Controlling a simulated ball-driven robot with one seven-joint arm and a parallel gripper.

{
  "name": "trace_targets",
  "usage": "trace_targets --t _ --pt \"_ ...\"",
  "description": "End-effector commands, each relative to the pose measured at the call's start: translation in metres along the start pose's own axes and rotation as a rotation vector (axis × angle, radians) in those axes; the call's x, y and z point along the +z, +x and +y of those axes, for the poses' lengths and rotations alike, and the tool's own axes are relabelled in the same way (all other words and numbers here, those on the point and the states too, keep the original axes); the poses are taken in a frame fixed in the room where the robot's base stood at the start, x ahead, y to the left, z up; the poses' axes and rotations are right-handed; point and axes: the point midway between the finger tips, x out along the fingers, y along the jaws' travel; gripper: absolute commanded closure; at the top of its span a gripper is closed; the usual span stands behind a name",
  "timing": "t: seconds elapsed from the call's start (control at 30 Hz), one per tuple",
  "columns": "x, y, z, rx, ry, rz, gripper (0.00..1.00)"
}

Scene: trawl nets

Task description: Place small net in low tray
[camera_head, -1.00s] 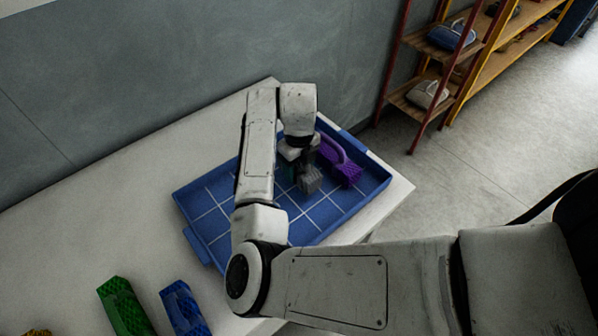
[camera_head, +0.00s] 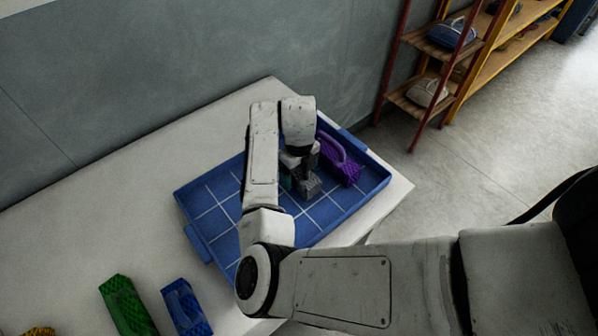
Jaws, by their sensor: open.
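The low tray (camera_head: 222,192) is blue with a white grid and lies on the white table. A purple net (camera_head: 342,163) lies in the tray on its right side. My gripper (camera_head: 306,188) is low over the tray, just left of the purple net, and its jaws are open. A bit of a teal-green thing (camera_head: 286,182) shows beside the gripper, mostly hidden by my gripper and arm. I cannot tell whether it touches the jaws. A green net (camera_head: 126,306), a blue net (camera_head: 186,307) and a yellow net (camera_head: 40,331) lie at the table's front left.
The white table (camera_head: 110,205) is bare left of the tray. A grey wall (camera_head: 180,70) stands behind it. A shelf rack (camera_head: 425,75) with several bundles stands on the floor at the back right. The tray's left part is empty.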

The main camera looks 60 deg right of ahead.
Motion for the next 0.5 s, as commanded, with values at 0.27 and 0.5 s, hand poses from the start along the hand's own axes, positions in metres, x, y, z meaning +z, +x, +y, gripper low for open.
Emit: trace_targets --t 0.27,0.5 --pt "0.001 -0.007 0.000 -0.001 0.000 -0.002 0.17" --pt "0.001 -0.049 0.000 0.000 0.003 -0.005 0.17"
